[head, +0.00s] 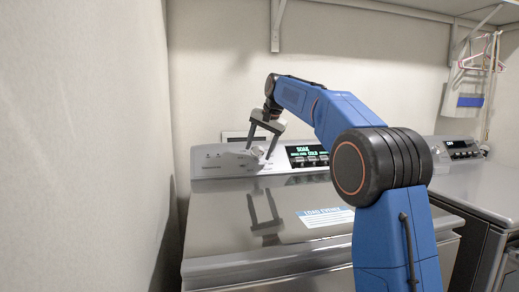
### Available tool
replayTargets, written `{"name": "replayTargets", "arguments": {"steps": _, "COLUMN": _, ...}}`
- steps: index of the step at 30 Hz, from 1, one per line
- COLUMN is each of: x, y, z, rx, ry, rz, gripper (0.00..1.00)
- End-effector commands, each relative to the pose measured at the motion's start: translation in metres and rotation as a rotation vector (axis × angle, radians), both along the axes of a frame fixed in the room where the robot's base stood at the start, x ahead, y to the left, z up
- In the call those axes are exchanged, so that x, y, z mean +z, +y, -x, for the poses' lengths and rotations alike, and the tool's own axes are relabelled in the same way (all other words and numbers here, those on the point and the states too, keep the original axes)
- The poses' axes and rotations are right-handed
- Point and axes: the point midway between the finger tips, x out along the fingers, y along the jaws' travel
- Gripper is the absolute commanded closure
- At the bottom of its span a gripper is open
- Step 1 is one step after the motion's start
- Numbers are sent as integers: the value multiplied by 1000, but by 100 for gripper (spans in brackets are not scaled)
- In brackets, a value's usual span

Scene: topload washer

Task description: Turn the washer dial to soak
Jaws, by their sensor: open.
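The washer (225,233) is a grey top-load machine with its lid shut. Its control panel (212,163) runs along the back. The dial (257,152) is a light round knob on the panel, left of the dark display, partly hidden by my gripper. The display (308,155) shows "SOAK" in green at the top, with "COLD" below it. My gripper (259,153) is open and points down at the panel, with its two fingers on either side of the dial as seen here. I cannot tell whether the fingers touch it.
A second machine (480,190) stands at the right, with a small display reading "OFF". A wall (80,150) is close on the left. A shelf bracket (277,22) hangs above, and hangers (484,58) hang at the upper right.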

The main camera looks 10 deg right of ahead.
Motion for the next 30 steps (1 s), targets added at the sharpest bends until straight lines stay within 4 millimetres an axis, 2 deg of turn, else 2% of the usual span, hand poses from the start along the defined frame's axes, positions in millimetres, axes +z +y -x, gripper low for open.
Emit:
{"name": "replayTargets", "arguments": {"steps": 5, "x": 5, "y": -1, "z": 2, "rx": 0, "ry": 0, "rz": 0, "gripper": 40}}
{"name": "replayTargets", "arguments": {"steps": 8, "x": 15, "y": -3, "z": 7, "rx": -1, "ry": -2, "rz": 0, "gripper": 40}}
{"name": "replayTargets", "arguments": {"steps": 24, "x": 107, "y": -22, "z": 52, "rx": -1, "ry": -3, "rz": 1, "gripper": 40}}
{"name": "replayTargets", "arguments": {"steps": 30, "x": 136, "y": -28, "z": 65, "rx": -1, "ry": -2, "rz": 0, "gripper": 40}}
